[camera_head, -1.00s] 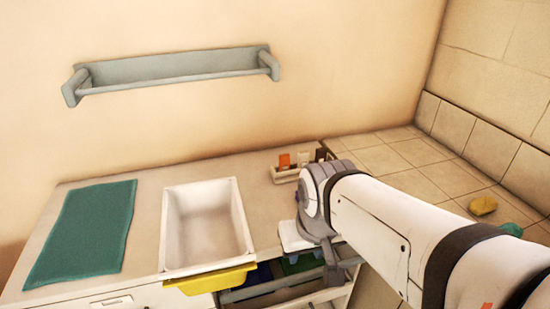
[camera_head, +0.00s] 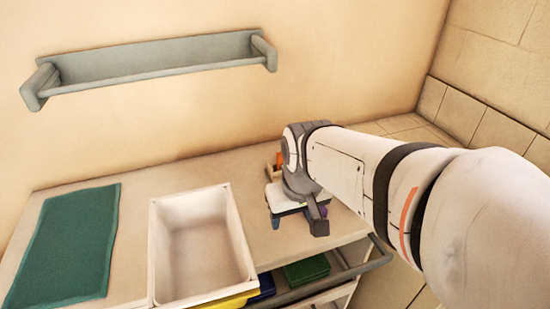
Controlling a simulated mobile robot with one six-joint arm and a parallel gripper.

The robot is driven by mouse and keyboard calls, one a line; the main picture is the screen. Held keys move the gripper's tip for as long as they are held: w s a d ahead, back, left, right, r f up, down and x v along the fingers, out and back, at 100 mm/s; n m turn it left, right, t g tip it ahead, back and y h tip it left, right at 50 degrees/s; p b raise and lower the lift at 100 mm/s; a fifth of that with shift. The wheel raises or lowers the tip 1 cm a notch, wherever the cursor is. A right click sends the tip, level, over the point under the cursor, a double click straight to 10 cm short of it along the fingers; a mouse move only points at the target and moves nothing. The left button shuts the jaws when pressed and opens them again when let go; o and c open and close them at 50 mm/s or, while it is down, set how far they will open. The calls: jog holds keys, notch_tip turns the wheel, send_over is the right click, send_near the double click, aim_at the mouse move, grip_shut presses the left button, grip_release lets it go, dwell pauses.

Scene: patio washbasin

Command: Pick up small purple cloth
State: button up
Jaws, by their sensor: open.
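A small patch of purple (camera_head: 323,211), likely the small purple cloth, shows at the right edge of my gripper, over the counter near its front edge. Most of it is hidden behind the gripper. My gripper (camera_head: 298,219) points down at the counter, right of the white basin. It is open. Whether its fingers touch the cloth cannot be seen.
The white basin (camera_head: 158,245) stands left of my gripper, with a teal mat (camera_head: 65,245) farther left. A caddy with an orange item (camera_head: 280,158) is behind my gripper, partly hidden. Folded green (camera_head: 306,270) and blue (camera_head: 263,285) cloths lie below the counter. A wall rack (camera_head: 155,62) hangs above.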

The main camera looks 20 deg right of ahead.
jog(key=o, duration=0.5)
jog(key=shift+g, duration=0.6)
jog(key=w+d+f, duration=0.1)
jog(key=w, duration=0.2)
jog(key=w+d, duration=0.2)
jog(key=w+d+f, duration=0.1)
jog(key=w+d, duration=0.1)
jog(key=w, duration=0.1)
jog(key=shift+w+f+p, duration=0.35)
jog(key=shift+c, duration=0.2)
jog(key=shift+g, duration=0.7)
jog(key=w+d+f, duration=0.8)
jog(key=shift+f+p, duration=0.2)
jog(key=shift+p, duration=0.2)
jog(key=shift+d+f, duration=0.15)
jog(key=shift+f, duration=0.2)
jog(key=shift+s+f+p, duration=0.15)
jog(key=shift+f+p, duration=0.2)
jog(key=shift+f, duration=1.5)
jog(key=shift+s+f+p, duration=0.15)
jog(key=shift+f+p, duration=0.2)
jog(key=shift+f, duration=1.45)
